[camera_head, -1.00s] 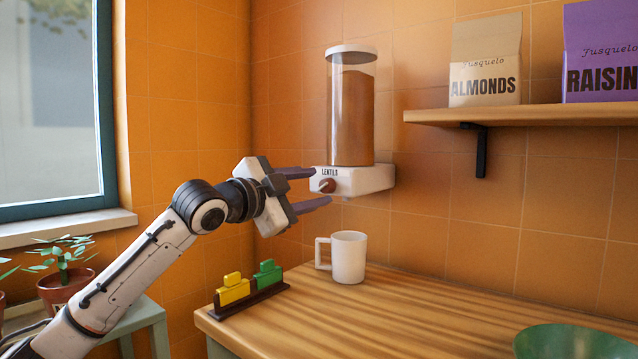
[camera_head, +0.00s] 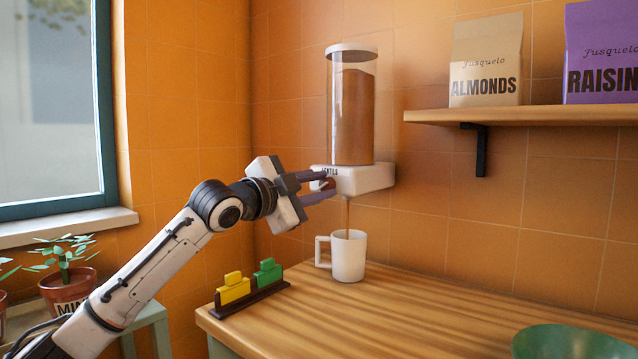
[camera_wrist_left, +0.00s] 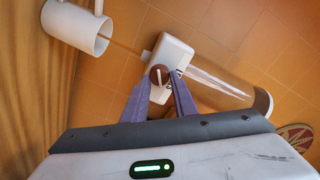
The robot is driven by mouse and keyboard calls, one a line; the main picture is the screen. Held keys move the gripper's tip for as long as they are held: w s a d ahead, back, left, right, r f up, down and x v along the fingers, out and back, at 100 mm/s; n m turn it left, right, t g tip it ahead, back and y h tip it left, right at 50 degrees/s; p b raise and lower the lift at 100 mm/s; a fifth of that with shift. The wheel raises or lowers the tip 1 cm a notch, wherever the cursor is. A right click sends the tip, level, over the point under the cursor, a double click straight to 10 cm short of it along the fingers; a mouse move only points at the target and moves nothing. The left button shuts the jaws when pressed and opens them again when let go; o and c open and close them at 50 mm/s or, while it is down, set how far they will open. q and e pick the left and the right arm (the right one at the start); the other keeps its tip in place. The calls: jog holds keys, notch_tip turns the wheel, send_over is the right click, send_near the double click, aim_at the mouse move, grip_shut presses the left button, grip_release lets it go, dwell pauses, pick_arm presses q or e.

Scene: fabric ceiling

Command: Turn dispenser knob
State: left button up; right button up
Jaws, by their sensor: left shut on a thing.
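The dispenser (camera_head: 353,120) is a clear cylinder of brown lentils on a white base (camera_head: 365,180) fixed to the tiled wall. Its round brown knob (camera_wrist_left: 159,76) sits on the base's front and is partly covered by my fingers in the head view. My left gripper (camera_head: 330,184) is shut on the knob, with one purple finger on each side of it. A thin brown stream (camera_head: 347,213) falls from under the base into the white mug (camera_head: 349,258), which stands upright on the wooden counter. The mug also shows in the left wrist view (camera_wrist_left: 78,27). My right gripper is not in view.
Yellow (camera_head: 233,289) and green (camera_head: 267,273) blocks stand in a dark holder at the counter's left edge. A green bowl (camera_head: 570,342) is at the lower right. A shelf (camera_head: 530,115) holds almonds and raisins bags. The counter's middle is clear.

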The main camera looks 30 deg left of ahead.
pick_arm(q)
jog(key=m+p, duration=0.1)
jog(key=p, duration=0.2)
jog(key=m+p, duration=0.2)
jog(key=shift+r+p, duration=0.25)
jog(key=shift+p, duration=0.15)
jog(key=shift+f+m+p, duration=0.25)
jog(key=shift+m+p, duration=0.6)
jog(key=shift+m, duration=0.05)
jog(key=shift+f, duration=0.1)
jog(key=o, duration=1)
